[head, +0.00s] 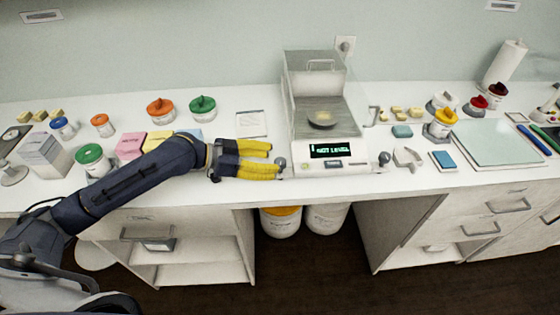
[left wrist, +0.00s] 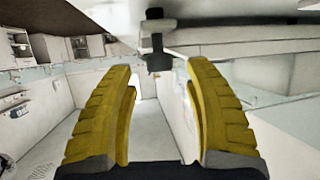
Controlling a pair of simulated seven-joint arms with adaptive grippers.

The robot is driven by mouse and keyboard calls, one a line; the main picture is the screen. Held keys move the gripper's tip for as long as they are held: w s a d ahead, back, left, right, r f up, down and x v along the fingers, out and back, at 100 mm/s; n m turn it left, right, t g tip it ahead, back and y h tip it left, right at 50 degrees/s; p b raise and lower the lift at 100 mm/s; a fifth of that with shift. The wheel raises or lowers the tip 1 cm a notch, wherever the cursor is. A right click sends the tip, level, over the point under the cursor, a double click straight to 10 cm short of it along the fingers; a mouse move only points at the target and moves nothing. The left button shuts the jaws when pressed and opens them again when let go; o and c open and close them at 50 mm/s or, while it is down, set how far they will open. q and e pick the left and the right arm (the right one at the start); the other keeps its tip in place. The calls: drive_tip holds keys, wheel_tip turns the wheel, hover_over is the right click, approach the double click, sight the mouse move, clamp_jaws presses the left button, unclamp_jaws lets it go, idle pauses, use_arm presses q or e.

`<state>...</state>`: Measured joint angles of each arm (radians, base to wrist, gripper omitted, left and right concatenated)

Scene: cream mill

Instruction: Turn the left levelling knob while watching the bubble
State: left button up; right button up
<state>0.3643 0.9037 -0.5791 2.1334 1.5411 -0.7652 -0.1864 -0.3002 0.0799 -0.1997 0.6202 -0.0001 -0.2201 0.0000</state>
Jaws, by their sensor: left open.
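The balance (head: 345,180) is a white weighing scale with a clear draft shield, and its green display (head: 331,151) reads "NOT LEVEL". The left levelling knob (head: 281,163) is a small grey knob at the balance's front left corner. My left gripper (head: 272,160) is open, its yellow fingertips just left of this knob. In the left wrist view a dark knob (left wrist: 158,62) shows between the two spread fingertips; I cannot tell whether they touch it. A matching right knob (head: 384,158) sits at the other front corner. I cannot make out the bubble. My right gripper is out of view.
Jars with an orange lid (head: 160,108) and a green lid (head: 202,107) stand behind my left arm. Pink and yellow blocks lie close beside the arm. A grey-white clip-like piece (head: 407,157) and a blue block (head: 443,161) lie right of the balance. The counter's front edge is close.

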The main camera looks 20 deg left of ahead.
sight(277, 161)
use_arm(q)
drive_tip(key=shift+x, duration=1.8)
drive_tip(key=shift+o, duration=0.2)
clamp_jaws()
